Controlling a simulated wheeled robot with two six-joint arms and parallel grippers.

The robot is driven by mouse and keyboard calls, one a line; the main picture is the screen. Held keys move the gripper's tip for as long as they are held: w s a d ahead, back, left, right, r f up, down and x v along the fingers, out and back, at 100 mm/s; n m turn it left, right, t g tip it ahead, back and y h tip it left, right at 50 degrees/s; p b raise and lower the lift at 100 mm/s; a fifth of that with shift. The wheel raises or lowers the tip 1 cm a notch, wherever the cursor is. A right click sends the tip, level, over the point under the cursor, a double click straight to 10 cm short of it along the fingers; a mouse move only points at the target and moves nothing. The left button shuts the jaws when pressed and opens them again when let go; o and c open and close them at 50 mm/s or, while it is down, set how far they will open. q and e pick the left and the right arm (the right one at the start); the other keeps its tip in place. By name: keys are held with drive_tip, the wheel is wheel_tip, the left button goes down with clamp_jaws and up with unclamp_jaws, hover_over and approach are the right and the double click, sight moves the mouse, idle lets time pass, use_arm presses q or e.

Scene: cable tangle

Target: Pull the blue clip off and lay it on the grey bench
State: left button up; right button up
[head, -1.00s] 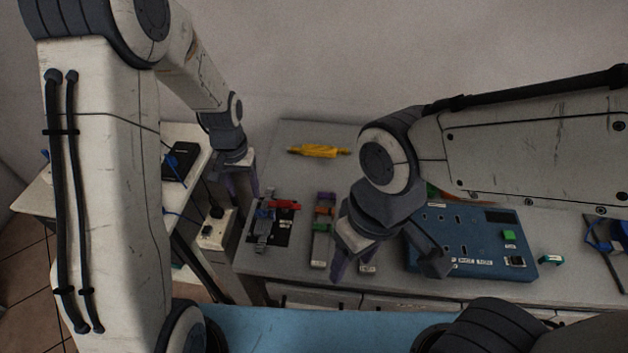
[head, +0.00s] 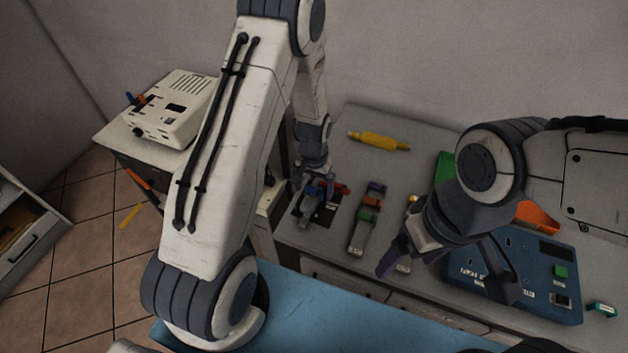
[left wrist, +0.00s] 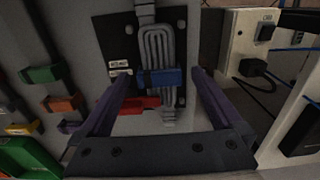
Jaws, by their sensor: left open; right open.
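The blue clip (left wrist: 158,78) sits across a looped grey cable bundle (left wrist: 157,45) on a black plate (left wrist: 112,40). In the head view the blue clip (head: 313,189) is partly hidden by my left gripper (head: 314,178). In the left wrist view my left gripper (left wrist: 163,73) is open, with one purple finger on each side of the clip and no grip on it. A red clip (left wrist: 140,104) lies just beside the blue one. The grey bench (head: 415,178) has bare surface behind the plate. My right gripper (head: 445,272) is open and empty, above the bench front.
A grey strip with purple, orange and green clips (head: 362,235) lies right of the plate. A yellow piece (head: 379,141) lies behind. A blue panel (head: 510,262) is at right. A white socket box (left wrist: 243,50) with a black plug stands beside the bench.

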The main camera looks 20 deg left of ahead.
sight(314, 191)
use_arm(q)
drive_tip(key=shift+f, duration=0.1)
drive_tip(key=c, duration=1.5)
drive_tip(key=shift+r, duration=0.2)
drive_tip(key=shift+r+p, duration=1.95)
drive_tip(key=shift+r, duration=0.25)
